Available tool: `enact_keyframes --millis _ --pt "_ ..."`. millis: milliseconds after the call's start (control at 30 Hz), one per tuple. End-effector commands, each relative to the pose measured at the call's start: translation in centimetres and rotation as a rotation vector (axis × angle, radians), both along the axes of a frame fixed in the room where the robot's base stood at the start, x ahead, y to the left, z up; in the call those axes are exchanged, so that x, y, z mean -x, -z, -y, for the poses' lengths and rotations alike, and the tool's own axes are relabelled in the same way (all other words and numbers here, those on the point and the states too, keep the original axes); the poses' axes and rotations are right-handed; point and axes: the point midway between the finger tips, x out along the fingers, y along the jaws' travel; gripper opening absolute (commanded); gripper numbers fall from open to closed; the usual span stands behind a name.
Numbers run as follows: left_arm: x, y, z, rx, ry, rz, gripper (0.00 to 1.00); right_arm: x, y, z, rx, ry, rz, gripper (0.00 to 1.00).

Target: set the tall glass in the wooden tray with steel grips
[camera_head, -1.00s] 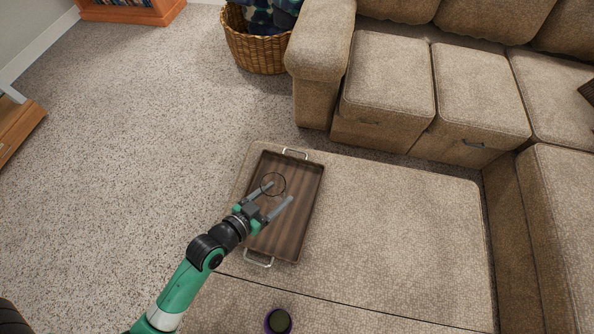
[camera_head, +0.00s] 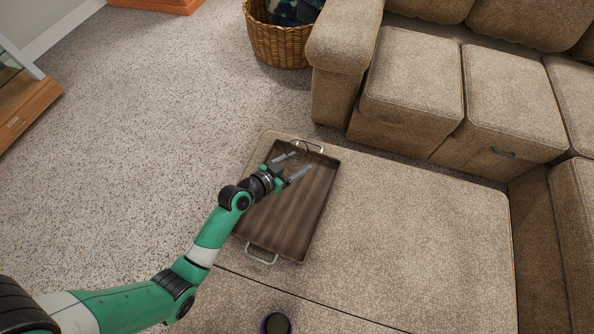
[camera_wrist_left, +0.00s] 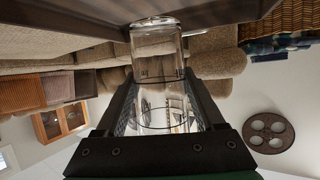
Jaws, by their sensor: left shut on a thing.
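The wooden tray with steel grips (camera_head: 290,222) lies on the beige ottoman, one grip at its far end and one at its near end. My left gripper (camera_head: 300,166) is over the far part of the tray. It is shut on the tall clear glass (camera_wrist_left: 157,55), which stands out between the two fingers in the left wrist view. In the head view the glass (camera_head: 297,151) is faint, only its round outline showing near the far grip. I cannot tell whether it touches the tray floor. My right gripper is out of view.
A purple-rimmed dark cup (camera_head: 276,324) stands at the near edge of the ottoman (camera_head: 420,230). A beige sofa (camera_head: 420,85) lies behind, with a wicker basket (camera_head: 278,42) beside it. The ottoman right of the tray is clear.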

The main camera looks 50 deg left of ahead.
Motion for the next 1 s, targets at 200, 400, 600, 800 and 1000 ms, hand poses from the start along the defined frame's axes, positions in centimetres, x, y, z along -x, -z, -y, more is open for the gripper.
enact_keyframes --millis 200,400,600,800,1000 --pt "-0.8 1.3 -0.5 0.0 -0.001 0.003 0.0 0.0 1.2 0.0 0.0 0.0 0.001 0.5" --pt "-0.8 4.2 -0.4 0.0 -0.001 0.002 0.0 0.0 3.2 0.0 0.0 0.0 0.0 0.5" --pt "-0.7 3.8 -0.4 0.0 -0.001 0.003 0.0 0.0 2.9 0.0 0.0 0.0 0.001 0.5" --pt "-0.7 4.2 -0.4 0.0 0.0 0.0 0.8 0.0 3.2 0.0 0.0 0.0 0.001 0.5" --pt "-0.7 4.2 -0.4 0.0 0.0 0.0 1.0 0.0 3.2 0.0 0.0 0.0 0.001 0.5"
